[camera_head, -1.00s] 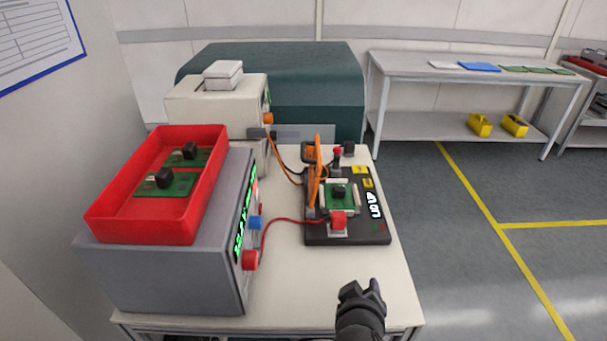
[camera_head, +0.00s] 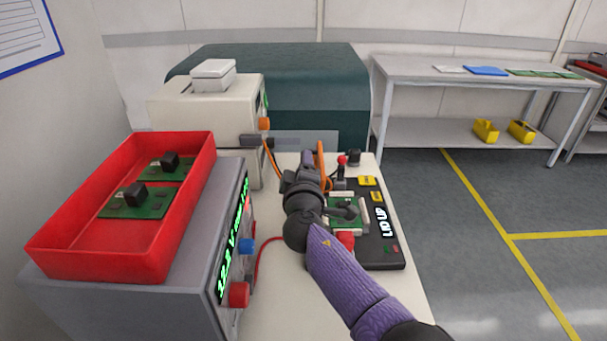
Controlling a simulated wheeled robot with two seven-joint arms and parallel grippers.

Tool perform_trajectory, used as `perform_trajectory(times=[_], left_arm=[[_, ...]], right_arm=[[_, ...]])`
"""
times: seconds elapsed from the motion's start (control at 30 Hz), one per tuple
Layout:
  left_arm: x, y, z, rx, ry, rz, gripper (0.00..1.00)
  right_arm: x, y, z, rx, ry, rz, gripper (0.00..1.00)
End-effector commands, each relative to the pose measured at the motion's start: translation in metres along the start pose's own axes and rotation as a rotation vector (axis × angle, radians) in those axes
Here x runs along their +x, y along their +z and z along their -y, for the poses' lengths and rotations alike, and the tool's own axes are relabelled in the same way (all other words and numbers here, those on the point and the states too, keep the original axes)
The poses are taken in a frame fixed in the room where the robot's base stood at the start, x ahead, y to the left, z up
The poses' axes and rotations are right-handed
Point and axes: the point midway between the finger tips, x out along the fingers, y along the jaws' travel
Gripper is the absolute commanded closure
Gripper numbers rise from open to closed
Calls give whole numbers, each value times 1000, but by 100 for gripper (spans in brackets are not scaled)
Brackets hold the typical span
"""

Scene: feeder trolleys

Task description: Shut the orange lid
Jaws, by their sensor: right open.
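The orange lid (camera_head: 320,158) stands raised on the left side of the black test fixture (camera_head: 384,257). The fixture's display reads "LID UP". A green circuit board (camera_head: 345,222) sits in the fixture, partly covered by my arm. My right gripper (camera_head: 306,160) is open, just left of the raised lid, and hides most of it. I cannot tell whether they touch. My left gripper is not in view.
A grey power supply (camera_head: 190,315) with a red tray (camera_head: 105,262) of boards on top stands at the left. A cream machine (camera_head: 205,108) is at the back left. A red cable runs toward the fixture.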

Motion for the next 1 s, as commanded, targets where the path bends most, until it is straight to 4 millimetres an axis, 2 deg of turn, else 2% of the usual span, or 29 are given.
perform_trajectory(times=[0.07, 0.37, 0.6, 0.63, 1.0], left_arm=[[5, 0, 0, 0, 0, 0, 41], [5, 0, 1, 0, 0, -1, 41], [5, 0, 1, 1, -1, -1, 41], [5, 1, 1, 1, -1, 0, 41], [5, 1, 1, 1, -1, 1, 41]], right_arm=[[5, 1, 2, 1, 0, 1, 49], [7, 0, -1, 2, 0, 2, 49], [7, 0, -1, 2, -1, 2, 98], [7, 0, -1, 2, -1, 2, 100], [6, 1, 0, 2, -3, 3, 100]])
